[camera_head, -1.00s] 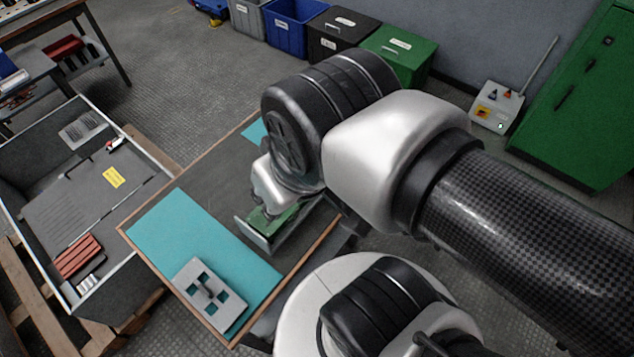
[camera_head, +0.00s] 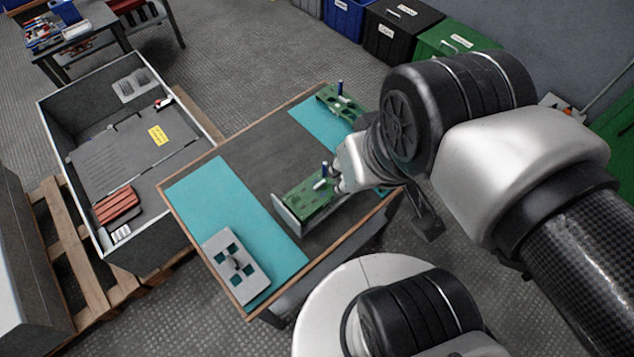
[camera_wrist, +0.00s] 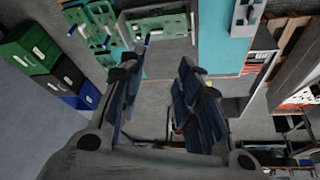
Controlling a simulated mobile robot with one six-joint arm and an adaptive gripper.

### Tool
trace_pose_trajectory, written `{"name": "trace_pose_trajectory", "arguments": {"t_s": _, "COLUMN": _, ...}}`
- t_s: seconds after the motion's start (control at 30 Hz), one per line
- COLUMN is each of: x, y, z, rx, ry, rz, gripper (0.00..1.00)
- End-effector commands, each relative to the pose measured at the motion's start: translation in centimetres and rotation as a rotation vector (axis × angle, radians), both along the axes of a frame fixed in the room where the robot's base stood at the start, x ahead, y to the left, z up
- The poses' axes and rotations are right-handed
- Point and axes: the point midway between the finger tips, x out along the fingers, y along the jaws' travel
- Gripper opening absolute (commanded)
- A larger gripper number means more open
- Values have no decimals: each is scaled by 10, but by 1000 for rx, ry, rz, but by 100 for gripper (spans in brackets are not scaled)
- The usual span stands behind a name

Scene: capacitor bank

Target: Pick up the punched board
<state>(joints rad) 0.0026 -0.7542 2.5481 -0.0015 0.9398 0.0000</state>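A green board with holes (camera_head: 308,196) sits in a grey holder (camera_head: 292,216) on the table, with a blue and a white post at its end. A second green board (camera_head: 338,104) lies on the far teal mat. A grey plate with square cut-outs (camera_head: 235,266) lies on the near teal mat. I cannot tell which of these the task calls the punched board. In the wrist view, my gripper (camera_wrist: 160,68) is open, its fingers apart and empty. The held green board (camera_wrist: 158,26), the second green board (camera_wrist: 98,28) and the grey plate (camera_wrist: 247,14) show beyond the fingertips.
A large grey crate (camera_head: 74,168) with red blocks (camera_head: 117,206) stands on a wooden pallet (camera_head: 70,255) left of the table. Black (camera_head: 400,32) and green bins (camera_head: 455,38) line the back wall.

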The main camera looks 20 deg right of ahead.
Motion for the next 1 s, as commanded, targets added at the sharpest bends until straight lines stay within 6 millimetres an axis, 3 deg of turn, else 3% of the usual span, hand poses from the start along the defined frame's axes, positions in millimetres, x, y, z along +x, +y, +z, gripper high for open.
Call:
{"name": "trace_pose_trajectory", "arguments": {"t_s": 0.3, "x": 5, "y": -1, "z": -1, "rx": 30, "ry": 46, "rz": -41, "gripper": 36}}
{"name": "trace_pose_trajectory", "arguments": {"t_s": 0.57, "x": 38, "y": -11, "z": -13, "rx": 241, "ry": 296, "rz": -310, "gripper": 36}}
{"name": "trace_pose_trajectory", "arguments": {"t_s": 0.77, "x": 71, "y": -28, "z": -35, "rx": 463, "ry": 487, "rz": -564, "gripper": 36}}
{"name": "trace_pose_trajectory", "arguments": {"t_s": 1.0, "x": 107, "y": -64, "z": -75, "rx": 764, "ry": 674, "rz": -876, "gripper": 36}}
